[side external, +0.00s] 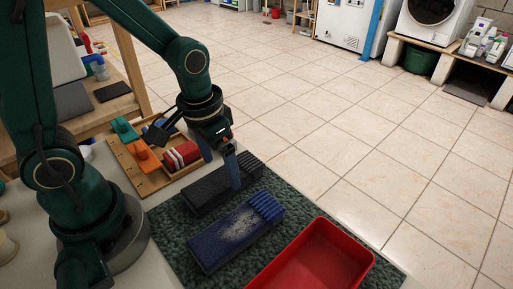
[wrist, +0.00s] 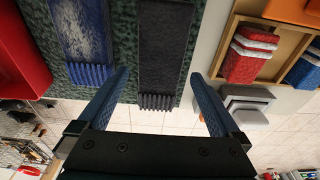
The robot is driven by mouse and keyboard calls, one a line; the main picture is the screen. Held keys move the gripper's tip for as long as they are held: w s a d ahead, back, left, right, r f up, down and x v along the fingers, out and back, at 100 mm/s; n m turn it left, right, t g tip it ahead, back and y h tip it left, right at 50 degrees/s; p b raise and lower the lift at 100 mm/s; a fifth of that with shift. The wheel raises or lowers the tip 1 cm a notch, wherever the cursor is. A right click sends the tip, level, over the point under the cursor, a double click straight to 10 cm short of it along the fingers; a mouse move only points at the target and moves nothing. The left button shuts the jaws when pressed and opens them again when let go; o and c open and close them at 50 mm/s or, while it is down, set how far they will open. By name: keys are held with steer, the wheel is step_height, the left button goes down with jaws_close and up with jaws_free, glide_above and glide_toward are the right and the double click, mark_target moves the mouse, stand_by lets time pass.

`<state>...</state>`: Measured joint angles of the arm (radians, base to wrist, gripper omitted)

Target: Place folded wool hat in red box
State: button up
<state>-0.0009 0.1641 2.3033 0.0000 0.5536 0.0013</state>
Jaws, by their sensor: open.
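A dark grey folded knit piece (side external: 212,191) with a ribbed or fringed end lies on a green mat; it also shows in the wrist view (wrist: 165,45). A blue, white-speckled folded piece (side external: 230,237) lies beside it. I cannot tell for sure which folded piece is the wool hat. My gripper (side external: 228,178) is open and empty over the ribbed end of the dark piece. In the wrist view, that piece shows between my fingers (wrist: 162,80), with no visible contact. The open red box (side external: 318,262) is at the front right, and its visible inside is empty.
A wooden tray (side external: 147,186) behind the mat holds red-and-white striped (side external: 181,156), orange (side external: 146,158) and teal (side external: 125,129) items. The green mat (side external: 273,183) has free room by the blue piece. Tiled floor lies beyond the table edge.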

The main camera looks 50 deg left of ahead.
mark_target(223, 177)
steer(key=shift+w+f, duration=0.2)
steer(key=shift+f, duration=1.75)
steer(key=c, duration=1.4)
steer(key=shift+r, duration=0.1)
